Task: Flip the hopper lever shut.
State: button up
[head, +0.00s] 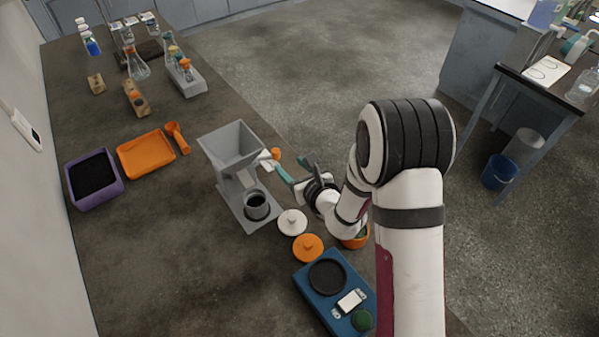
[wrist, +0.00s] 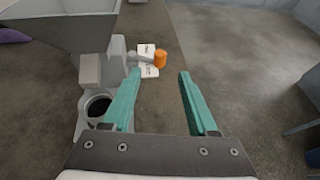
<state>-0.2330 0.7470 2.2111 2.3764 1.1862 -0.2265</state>
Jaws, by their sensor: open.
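The grey hopper (head: 232,145) stands on its grey stand near the table's right edge. On its right side is an orange knob (head: 276,153) beside white label plates (head: 264,160), which seems to be the lever's end. In the wrist view the orange knob (wrist: 160,59) lies ahead, between and beyond my fingertips, with the white plates (wrist: 147,52) just left of it. The writing is too small to read. My gripper (head: 298,168) is open and empty, to the right of the hopper. Its teal fingers also show in the wrist view (wrist: 160,76), apart from the knob.
A dark cup (head: 257,206) sits under the hopper. A white lid (head: 292,222), an orange lid (head: 308,247) and a blue scale (head: 330,315) lie nearer. An orange tray (head: 146,154) and a purple-rimmed tray (head: 94,200) are to the left. Floor lies right of the table edge.

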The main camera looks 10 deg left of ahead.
jog(key=v, duration=0.4)
jog(key=shift+s+d+r, duration=0.1)
jog(key=shift+s+d, duration=0.15)
jog(key=shift+s, duration=0.05)
jog(key=s+a+r+n+g+y, duration=0.35)
jog(key=s+a+r+n, duration=0.2)
jog(key=r, duration=0.35)
jog(key=s+r+n+g+y, duration=0.1)
jog(key=s+r+n+g, duration=0.15)
jog(key=s+n, duration=0.35)
jog(key=s+r+n+g, duration=0.2)
jog(key=s+n+g, duration=0.2)
jog(key=s, duration=0.3)
jog(key=s+d+f+n+h, duration=0.2)
jog(key=s+d+n+h, duration=0.2)
jog(key=d, duration=0.5)
jog(key=s+d+f+n+g+h, duration=0.1)
jog(key=s+d+n+h, duration=0.3)
jog(key=d, duration=0.6)
jog(key=s+f+h, duration=0.1)
jog(key=s+h, duration=0.1)
jog(key=s, duration=0.1)
jog(key=shift+s, duration=0.35)
